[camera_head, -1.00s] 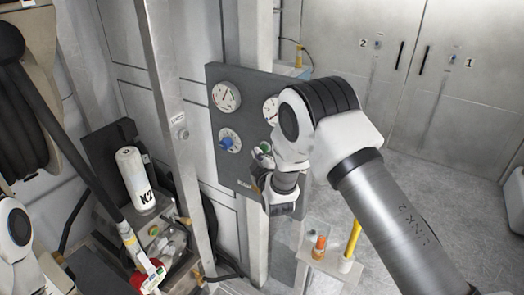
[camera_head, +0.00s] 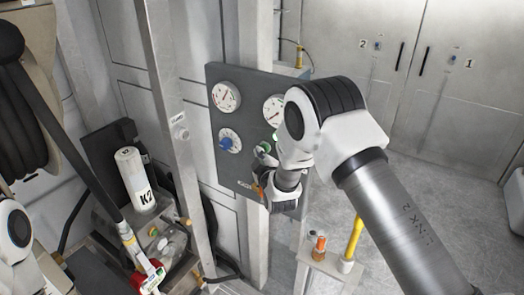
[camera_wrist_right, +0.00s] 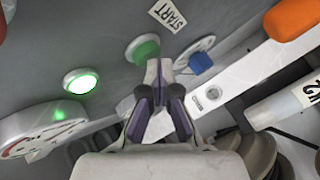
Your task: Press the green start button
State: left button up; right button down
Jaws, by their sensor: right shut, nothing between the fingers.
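The green start button (camera_wrist_right: 143,48) sits in a pale round collar on the grey panel, beside the START label (camera_wrist_right: 168,16) in the right wrist view. In the head view the button (camera_head: 265,147) is small and partly covered by my right gripper (camera_head: 259,160). My right gripper (camera_wrist_right: 160,68) is shut and empty. Its tips are right beside the button and overlap its lower edge in the wrist view; I cannot tell whether they touch. A green lamp (camera_wrist_right: 80,82) next to the button is brightly lit. My left gripper is out of view.
The panel (camera_head: 232,176) also carries gauges (camera_head: 226,97) and a blue knob (camera_head: 226,142), which is close to my fingers in the wrist view (camera_wrist_right: 200,63). A metal post (camera_head: 171,120) stands left of the panel. A small stand with an orange-capped bottle (camera_head: 318,247) is below.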

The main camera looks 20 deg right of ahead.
jog(key=shift+s+a, duration=0.55)
jog(key=shift+a, duration=0.2)
jog(key=s+a, duration=0.1)
jog(key=a, duration=0.1)
jog(key=s+a, duration=0.2)
dwell(0.4)
dwell(0.5)
